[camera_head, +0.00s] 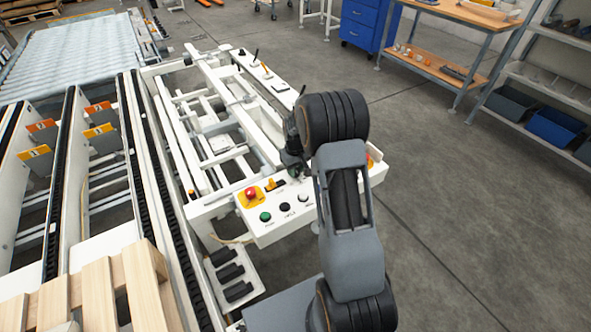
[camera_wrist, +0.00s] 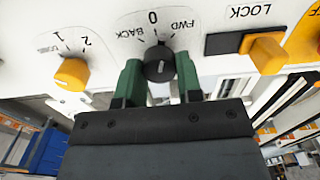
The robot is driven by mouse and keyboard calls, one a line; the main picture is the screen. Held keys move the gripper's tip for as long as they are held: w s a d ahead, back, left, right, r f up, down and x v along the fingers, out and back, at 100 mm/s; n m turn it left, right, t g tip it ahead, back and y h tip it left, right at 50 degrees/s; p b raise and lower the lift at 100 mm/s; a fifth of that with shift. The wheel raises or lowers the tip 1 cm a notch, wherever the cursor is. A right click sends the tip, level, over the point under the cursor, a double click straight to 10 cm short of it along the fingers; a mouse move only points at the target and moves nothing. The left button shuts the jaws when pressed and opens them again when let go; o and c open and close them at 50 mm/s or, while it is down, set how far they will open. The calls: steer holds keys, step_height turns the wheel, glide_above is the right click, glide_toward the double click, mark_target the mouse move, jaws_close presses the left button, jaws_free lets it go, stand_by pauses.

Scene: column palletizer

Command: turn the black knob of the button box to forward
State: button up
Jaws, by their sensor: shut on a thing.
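The black knob (camera_wrist: 159,63) shows in the wrist view on the white panel of the button box (camera_head: 270,230), below a dial marked BACK, 0 and FWD. My gripper (camera_wrist: 160,72) has one green finger on each side of the knob and is shut on it. A small pale mark shows on the knob's face, but I cannot clearly tell which label it points to. In the head view my gripper (camera_head: 295,172) reaches down to the box's far side, and my arm and gripper hide the knob.
Beside the knob are a yellow selector (camera_wrist: 72,72) and a yellow LOCK handle (camera_wrist: 267,54). The box also carries a red emergency button (camera_head: 251,193), a green button (camera_head: 265,216) and a black button (camera_head: 285,207). White conveyor framing (camera_head: 205,140) stands left; open floor (camera_head: 450,200) lies right.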

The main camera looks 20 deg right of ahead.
mark_target(296, 170)
steer(key=m, duration=0.5)
steer(key=shift+d+b, duration=0.1)
steer(key=shift+b, duration=0.25)
steer(key=shift+m, duration=0.3)
steer(key=o, duration=0.9)
steer(key=shift+o, duration=0.2)
step_height(296, 170, up, 14)
steer(key=shift+f, duration=0.1)
stand_by(0.5)
